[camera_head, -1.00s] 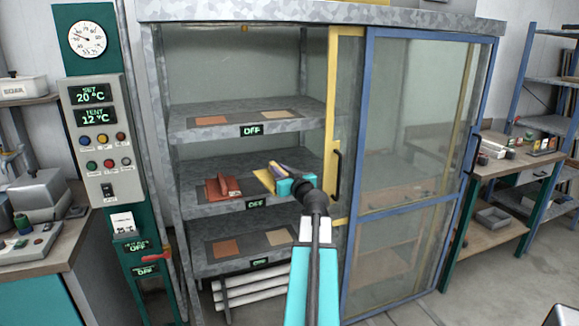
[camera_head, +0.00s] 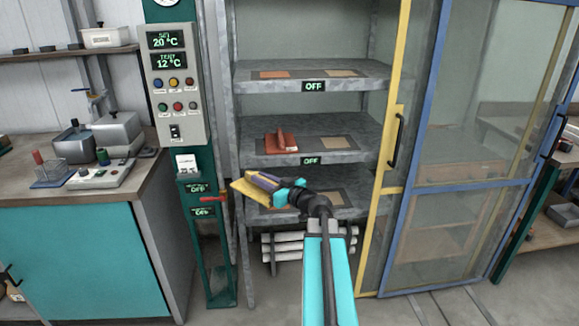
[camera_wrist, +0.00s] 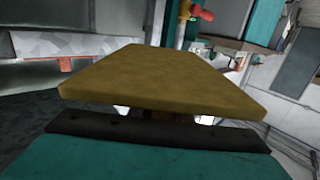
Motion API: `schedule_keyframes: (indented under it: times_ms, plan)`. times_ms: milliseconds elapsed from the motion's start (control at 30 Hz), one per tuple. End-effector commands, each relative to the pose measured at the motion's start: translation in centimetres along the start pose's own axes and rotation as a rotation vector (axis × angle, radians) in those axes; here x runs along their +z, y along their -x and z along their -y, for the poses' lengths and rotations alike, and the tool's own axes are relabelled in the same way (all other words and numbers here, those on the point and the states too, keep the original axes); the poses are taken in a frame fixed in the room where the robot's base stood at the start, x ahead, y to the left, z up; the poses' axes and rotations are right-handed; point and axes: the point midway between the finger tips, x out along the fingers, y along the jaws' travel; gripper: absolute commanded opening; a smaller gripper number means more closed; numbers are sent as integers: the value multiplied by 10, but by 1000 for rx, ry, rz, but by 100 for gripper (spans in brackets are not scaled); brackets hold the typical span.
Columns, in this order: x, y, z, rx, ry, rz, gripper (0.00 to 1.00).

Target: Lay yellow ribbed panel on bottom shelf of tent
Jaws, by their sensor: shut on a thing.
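My gripper (camera_head: 290,188) is shut on the yellow panel (camera_head: 246,190). In the wrist view the panel (camera_wrist: 160,82) fills the middle, a flat mustard-yellow slab seen along its length; its ribs are not clear there. In the head view the panel is in front of the left part of the tent's bottom shelf (camera_head: 262,212), in the open doorway side. My gripper and arm hide much of that shelf. I cannot tell how far the panel is above or in front of the shelf.
A red-brown ribbed panel (camera_head: 281,143) lies on the middle shelf (camera_head: 250,150). The top shelf (camera_head: 250,85) carries flat patches only. The yellow-framed door (camera_head: 397,110) stands at right. A green post with a control box (camera_head: 175,95) stands at left. White pipes (camera_head: 283,240) lie below.

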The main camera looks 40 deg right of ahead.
Motion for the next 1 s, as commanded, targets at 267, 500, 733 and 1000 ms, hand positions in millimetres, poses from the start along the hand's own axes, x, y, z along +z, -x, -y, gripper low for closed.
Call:
schedule_keyframes:
  times_ms: [267,500,733,1000]
  plan:
    - [43,-32,99,-214,2,-8,0]
    - [76,-45,185,-399,5,-11,0]
    - [106,-46,269,-581,7,-14,0]
    - [135,-33,356,-777,8,-18,0]
